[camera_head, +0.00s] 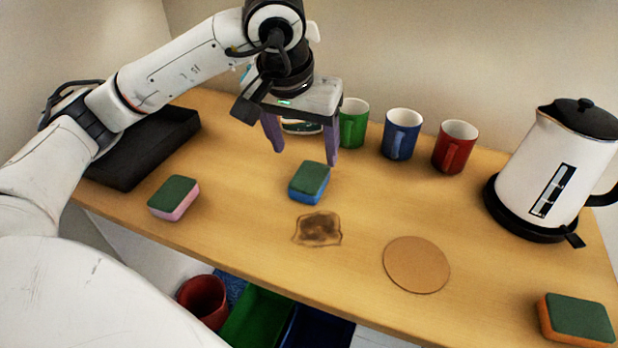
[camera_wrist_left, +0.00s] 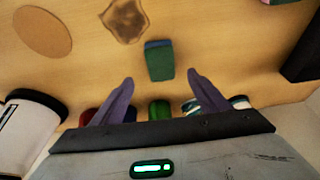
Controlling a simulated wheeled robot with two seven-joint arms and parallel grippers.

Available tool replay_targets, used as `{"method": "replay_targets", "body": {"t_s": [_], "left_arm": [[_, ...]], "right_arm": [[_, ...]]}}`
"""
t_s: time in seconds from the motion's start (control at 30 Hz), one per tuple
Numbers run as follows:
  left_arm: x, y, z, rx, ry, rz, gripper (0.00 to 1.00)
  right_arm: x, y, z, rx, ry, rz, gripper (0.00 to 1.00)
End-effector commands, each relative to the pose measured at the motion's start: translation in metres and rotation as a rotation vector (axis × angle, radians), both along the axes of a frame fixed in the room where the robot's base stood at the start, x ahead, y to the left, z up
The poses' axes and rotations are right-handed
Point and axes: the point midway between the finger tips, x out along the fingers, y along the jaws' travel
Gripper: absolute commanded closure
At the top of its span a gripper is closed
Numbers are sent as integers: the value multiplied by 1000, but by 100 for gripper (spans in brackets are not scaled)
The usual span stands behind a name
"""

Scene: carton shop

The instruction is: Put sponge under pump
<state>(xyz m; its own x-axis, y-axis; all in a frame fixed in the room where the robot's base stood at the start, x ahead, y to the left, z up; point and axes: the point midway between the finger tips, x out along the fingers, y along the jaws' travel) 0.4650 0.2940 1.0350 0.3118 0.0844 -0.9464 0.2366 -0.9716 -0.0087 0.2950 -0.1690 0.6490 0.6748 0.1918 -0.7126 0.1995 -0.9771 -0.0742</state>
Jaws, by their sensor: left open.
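A sponge with a green top and blue base (camera_head: 310,178) lies on the table; it also shows in the left wrist view (camera_wrist_left: 159,60). My left gripper (camera_head: 305,156) is open and empty above and just behind this sponge, its purple fingers pointing down. In the left wrist view the gripper's fingertips (camera_wrist_left: 159,76) are spread wider than the sponge. A green and pink sponge (camera_head: 174,198) lies at the left, and a green and orange one (camera_head: 577,319) at the front right. No pump can be made out; a pale item (camera_head: 302,126) behind the gripper is mostly hidden. My right gripper is out of view.
Green (camera_head: 353,124), blue (camera_head: 401,134) and red (camera_head: 455,147) mugs stand along the back. A kettle (camera_head: 545,170) stands right, a black tray (camera_head: 145,150) left. A brown stain (camera_head: 318,229) and round coaster (camera_head: 416,264) lie in front. Bins stand below the table.

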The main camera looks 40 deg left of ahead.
Motion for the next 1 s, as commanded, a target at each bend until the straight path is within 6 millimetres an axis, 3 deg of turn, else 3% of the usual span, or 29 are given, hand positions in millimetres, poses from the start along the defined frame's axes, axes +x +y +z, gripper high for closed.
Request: {"method": "replay_targets", "body": {"t_s": [0.17, 0.4, 0.67, 1.0], "left_arm": [[-5, -2, -3, 7, -61, -3, 31], [7, 1, -35, 6, -61, -2, 31], [14, 4, -55, 6, -62, -2, 31], [28, 10, -95, 7, -63, -3, 31]], "right_arm": [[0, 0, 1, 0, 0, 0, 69], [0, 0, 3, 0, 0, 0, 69], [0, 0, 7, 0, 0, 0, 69], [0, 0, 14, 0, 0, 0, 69]]}}
